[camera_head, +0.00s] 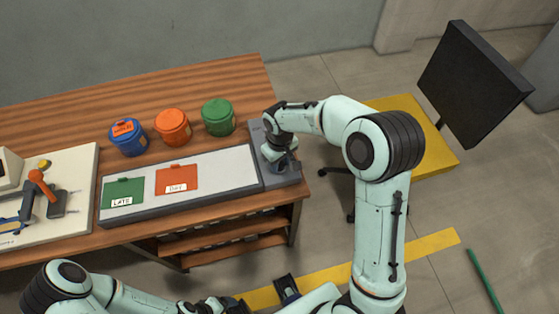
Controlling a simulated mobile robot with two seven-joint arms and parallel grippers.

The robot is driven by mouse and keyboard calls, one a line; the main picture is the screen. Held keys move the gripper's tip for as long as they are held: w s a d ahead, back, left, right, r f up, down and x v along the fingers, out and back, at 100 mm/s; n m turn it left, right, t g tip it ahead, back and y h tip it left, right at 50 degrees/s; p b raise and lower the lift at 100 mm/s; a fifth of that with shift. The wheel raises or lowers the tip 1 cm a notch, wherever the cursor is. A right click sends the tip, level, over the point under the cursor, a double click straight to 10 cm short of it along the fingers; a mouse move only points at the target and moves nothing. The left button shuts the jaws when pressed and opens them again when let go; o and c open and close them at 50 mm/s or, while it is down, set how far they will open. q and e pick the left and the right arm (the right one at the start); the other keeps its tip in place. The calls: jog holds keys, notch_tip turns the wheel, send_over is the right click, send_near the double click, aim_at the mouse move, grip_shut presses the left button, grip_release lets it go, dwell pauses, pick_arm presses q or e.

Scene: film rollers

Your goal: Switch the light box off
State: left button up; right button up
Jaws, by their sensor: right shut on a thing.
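The light box (222,170) is a long, low grey unit on the wooden table, with a pale top panel. I cannot tell from its shade whether it is lit. A green card marked LATE (123,192) and an orange card marked DAY (176,180) lie on its left half. A darker grey control section (291,177) forms its right end. My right gripper (279,163) points down over that section, shut on the switch there, which it mostly hides. My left gripper (208,305) is low at the bottom edge, away from the table; its jaws are not clear.
Blue (128,139), orange (173,128) and green (218,118) lidded tubs stand behind the light box. A cream board with a small lever device (75,165) is at the left.

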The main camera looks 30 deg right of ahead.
aim_at(280, 164)
jog(key=shift+n, duration=1.9)
jog(key=o, duration=1)
jog(key=shift+o, duration=0.2)
notch_tip(280, 164, up, 14)
jog(key=p, duration=0.1)
jog(key=shift+f+p, duration=0.25)
jog(key=shift+p, duration=0.05)
